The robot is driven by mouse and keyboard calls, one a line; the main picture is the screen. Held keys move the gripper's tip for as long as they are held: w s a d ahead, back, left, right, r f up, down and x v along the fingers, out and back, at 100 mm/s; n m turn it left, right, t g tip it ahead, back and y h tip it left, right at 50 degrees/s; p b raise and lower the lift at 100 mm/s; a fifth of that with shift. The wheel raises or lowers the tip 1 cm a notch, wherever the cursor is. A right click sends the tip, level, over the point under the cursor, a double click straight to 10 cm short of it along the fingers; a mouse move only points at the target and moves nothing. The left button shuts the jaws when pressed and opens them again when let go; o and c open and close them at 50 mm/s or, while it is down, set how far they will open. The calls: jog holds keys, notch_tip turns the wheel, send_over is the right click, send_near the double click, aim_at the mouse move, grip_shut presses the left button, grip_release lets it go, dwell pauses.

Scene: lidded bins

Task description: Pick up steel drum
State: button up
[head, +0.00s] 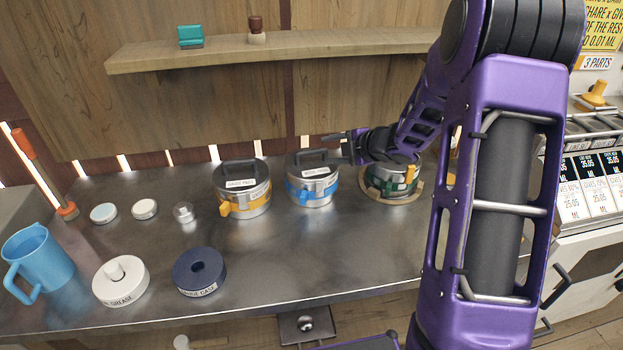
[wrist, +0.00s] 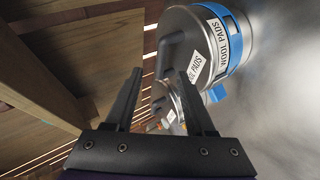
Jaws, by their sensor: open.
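Three steel drums with dark lid handles stand in a row on the metal counter. One has a yellow band (head: 245,207), one a blue band (head: 315,192), and the right one a green band (head: 377,184), partly hidden behind my arm. My gripper (head: 340,138) is open, with its fingers pointing left near the height of the blue-banded drum's handle. In the wrist view the blue-banded drum (wrist: 188,22), labelled wool pads, is right of and beyond my gripper (wrist: 160,73). Dark handle parts show near and between the fingers; I see no grip on them.
A wooden shelf (head: 180,52) runs above the drums with small items on it. A blue jug (head: 40,258), a white round tin (head: 120,284) and a dark blue ring (head: 200,283) stand at the front left. The front middle of the counter is clear.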

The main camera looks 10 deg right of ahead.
aim_at(314, 151)
jog(key=shift+b+x, duration=0.35)
jog(key=shift+x, duration=2.65)
jog(key=shift+s+d, duration=0.1)
grip_shut()
jog(key=shift+r, duration=0.1)
